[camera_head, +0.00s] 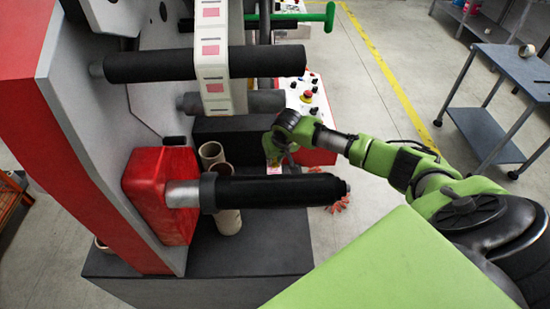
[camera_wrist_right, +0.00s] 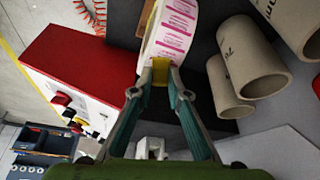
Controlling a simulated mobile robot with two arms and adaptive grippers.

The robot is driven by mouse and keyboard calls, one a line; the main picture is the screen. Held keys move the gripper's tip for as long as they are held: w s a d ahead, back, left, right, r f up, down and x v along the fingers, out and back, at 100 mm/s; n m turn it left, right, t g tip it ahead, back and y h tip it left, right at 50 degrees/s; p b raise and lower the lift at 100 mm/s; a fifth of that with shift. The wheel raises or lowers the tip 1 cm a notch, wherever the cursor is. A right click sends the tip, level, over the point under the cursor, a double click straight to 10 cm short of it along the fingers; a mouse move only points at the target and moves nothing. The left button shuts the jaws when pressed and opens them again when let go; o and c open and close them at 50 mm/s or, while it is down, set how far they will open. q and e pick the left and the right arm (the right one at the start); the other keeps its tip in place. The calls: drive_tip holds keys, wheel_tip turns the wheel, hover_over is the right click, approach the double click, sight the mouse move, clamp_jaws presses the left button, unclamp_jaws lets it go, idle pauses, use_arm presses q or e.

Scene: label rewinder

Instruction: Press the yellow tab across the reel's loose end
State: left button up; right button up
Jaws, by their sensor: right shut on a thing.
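The reel (camera_wrist_right: 174,28) is a white roll with pink printed labels. In the right wrist view it is at the top centre, just beyond my fingertips. My right gripper (camera_wrist_right: 160,66) is shut on the yellow tab (camera_wrist_right: 160,74), which shows between its fingertips at the reel's near edge. I cannot tell whether the tab is pressed flat on the reel or only close to it. In the head view, my right gripper (camera_head: 274,154) points down behind the black roller, and a small part of the reel (camera_head: 274,170) shows below it. The loose end is not clear. My left gripper is not in view.
The black roller (camera_head: 275,190) sticks out in front of the reel. Cardboard cores (camera_head: 228,220) stand on the dark base, and more cores (camera_wrist_right: 252,62) lie to the right in the wrist view. A red-sided control box (camera_head: 305,97) is behind. A grey cart (camera_head: 520,75) is far right.

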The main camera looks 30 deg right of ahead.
drive_tip(key=shift+s+f, duration=0.2)
drive_tip(key=shift+f, duration=0.05)
drive_tip(key=o, duration=0.9)
drive_tip(key=shift+c, duration=0.2)
drive_tip(key=shift+w, duration=0.15)
drive_tip(key=shift+r, duration=0.1)
drive_tip(key=v, duration=1.1)
drive_tip(key=shift+r, duration=0.4)
